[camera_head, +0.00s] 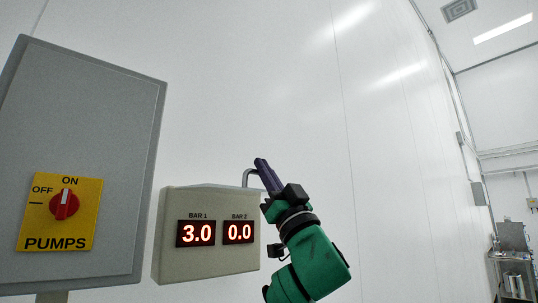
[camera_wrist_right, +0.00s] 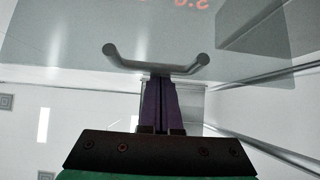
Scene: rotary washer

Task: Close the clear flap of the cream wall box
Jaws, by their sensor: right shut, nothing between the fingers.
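The cream wall box (camera_head: 208,262) hangs on the white wall, with red readings 3.0 and 0.0. Its clear flap is hard to make out in the head view; a grey bent handle (camera_head: 247,177) shows above the box's top right. In the right wrist view the clear flap (camera_wrist_right: 70,45) spreads across the top, with its grey handle (camera_wrist_right: 155,66) and red digits at the upper edge. My right gripper (camera_head: 260,163) is shut and empty, its purple fingers (camera_wrist_right: 159,80) at the handle's middle. I cannot tell whether they touch it. My left gripper is out of view.
A grey cabinet (camera_head: 95,110) with a yellow PUMPS plate (camera_head: 85,232) and red knob (camera_head: 64,205) stands left of the box. A metal shelf rack (camera_head: 512,262) stands far right.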

